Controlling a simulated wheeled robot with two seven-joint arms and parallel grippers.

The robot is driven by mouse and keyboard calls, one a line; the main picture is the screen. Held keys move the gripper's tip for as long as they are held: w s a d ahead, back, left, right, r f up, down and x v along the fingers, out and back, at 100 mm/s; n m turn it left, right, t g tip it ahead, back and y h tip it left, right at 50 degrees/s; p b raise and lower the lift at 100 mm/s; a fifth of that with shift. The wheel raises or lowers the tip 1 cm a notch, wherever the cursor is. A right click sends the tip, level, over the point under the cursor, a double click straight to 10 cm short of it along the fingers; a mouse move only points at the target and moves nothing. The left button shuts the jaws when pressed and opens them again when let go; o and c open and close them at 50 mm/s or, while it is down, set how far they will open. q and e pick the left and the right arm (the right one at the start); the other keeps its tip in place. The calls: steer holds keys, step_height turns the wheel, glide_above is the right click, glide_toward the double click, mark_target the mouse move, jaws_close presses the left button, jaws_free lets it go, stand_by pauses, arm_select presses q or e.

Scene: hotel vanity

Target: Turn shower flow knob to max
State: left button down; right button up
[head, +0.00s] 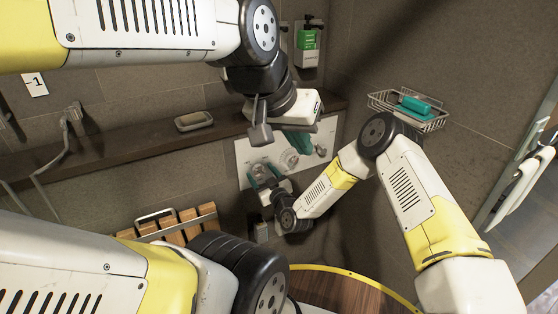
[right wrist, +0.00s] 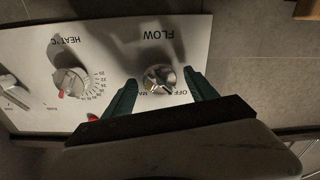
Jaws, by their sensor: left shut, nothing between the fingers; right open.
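The white shower control panel (head: 243,150) is on the tiled wall. In the right wrist view, upside down, it carries the FLOW knob (right wrist: 160,79), a round metal knob with "OFF" and another partly hidden label by it, and the HEAT °C knob (right wrist: 70,82) with a red mark. My right gripper (head: 264,175) is open, and its teal fingers (right wrist: 160,92) stand on either side of the FLOW knob. I cannot tell whether they touch it. My left gripper (head: 298,141) is shut and empty in front of the panel's upper part, near the HEAT knob (head: 289,159).
A lever (right wrist: 12,88) sits at the panel's far end. A ledge with a soap dish (head: 194,121) runs above it. A wire basket (head: 408,110) with a teal item and a green-labelled dispenser (head: 307,42) hang nearby. A slatted wooden seat (head: 180,228) is below left.

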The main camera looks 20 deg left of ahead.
steer(key=shift+w+a, duration=0.2)
steer(key=shift+a, duration=0.05)
steer(key=c, duration=1.4)
